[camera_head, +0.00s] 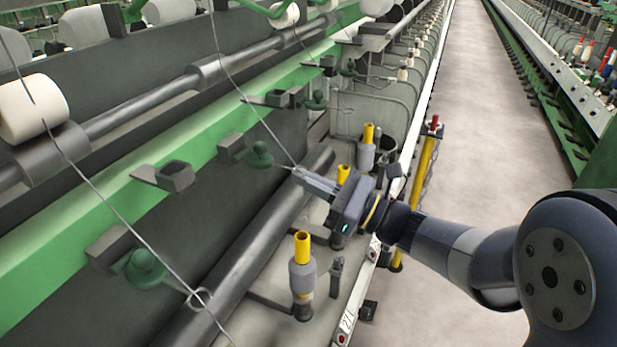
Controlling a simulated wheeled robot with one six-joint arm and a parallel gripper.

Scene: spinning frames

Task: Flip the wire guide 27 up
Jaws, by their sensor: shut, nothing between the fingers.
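My gripper (300,173) is shut, its fingers pointing left from the arm at right. Its tips are at the outer end of a wire guide with a green knob (259,155). I cannot tell whether they touch that guide; its wire loop is hard to make out there. A nearer wire guide with a green knob (145,268) has its wire loop (198,298) reaching out to the right, with a thread passing at it. A small label (347,322), seemingly 27, is on the white rail; which guide it belongs to is unclear.
A grey spindle with a yellow top (302,275) stands below and left of my gripper. Another spindle (367,148) stands beyond it. A dark roller (255,250) runs behind the spindles. Threads slant down from the upper left. The aisle floor (470,110) at right is clear.

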